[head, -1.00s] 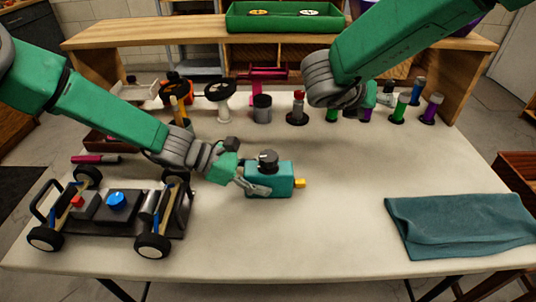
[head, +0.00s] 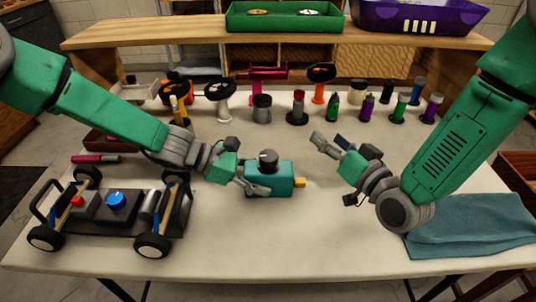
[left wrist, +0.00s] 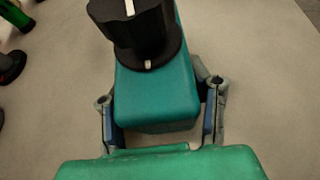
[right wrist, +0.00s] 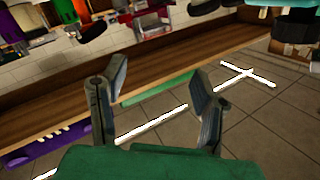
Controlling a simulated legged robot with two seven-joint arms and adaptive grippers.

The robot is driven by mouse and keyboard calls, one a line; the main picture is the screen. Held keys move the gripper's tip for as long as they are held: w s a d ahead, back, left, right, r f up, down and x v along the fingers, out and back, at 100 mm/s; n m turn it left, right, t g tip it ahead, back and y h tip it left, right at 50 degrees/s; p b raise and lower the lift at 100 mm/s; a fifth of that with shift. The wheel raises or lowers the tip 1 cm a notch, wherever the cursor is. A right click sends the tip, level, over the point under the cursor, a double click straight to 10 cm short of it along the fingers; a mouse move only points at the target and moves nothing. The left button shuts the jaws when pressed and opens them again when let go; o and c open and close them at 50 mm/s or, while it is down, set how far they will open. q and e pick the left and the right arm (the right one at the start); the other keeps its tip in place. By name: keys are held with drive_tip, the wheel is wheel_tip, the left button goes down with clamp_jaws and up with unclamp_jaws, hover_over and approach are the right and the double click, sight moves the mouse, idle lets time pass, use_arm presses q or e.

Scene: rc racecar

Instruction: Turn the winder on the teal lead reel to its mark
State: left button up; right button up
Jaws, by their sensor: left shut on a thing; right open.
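The teal lead reel (head: 270,182) stands on the table with a black winder knob (head: 267,157) on top and a yellow piece (head: 299,183) at its right end. My left gripper (head: 248,182) is shut on the reel's left part, its fingers on opposite sides of the body in the left wrist view (left wrist: 160,100). There the winder (left wrist: 130,22) shows a white pointer line on top and a white mark (left wrist: 148,64) on its black base; they do not look lined up. My right gripper (head: 330,140) is open and empty, right of the reel and apart from it.
A toy car chassis (head: 117,215) stands at the left front. A teal cloth (head: 470,226) lies under my right arm at the right front. Several bottles and spools, including a grey one (head: 262,108), line the back. Table around the reel's front is clear.

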sight(276, 160)
drive_tip(key=s+a+f+n+g+y, duration=0.1)
drive_tip(key=s+a+n+g+y, duration=0.4)
drive_tip(key=s+n, duration=0.55)
drive_tip(key=shift+m+y, duration=0.35)
drive_tip(key=shift+y, duration=0.25)
drive_tip(key=x, duration=1.1)
drive_tip(key=shift+w, duration=0.2)
drive_tip(key=shift+d, duration=0.1)
drive_tip(key=c, duration=1.3)
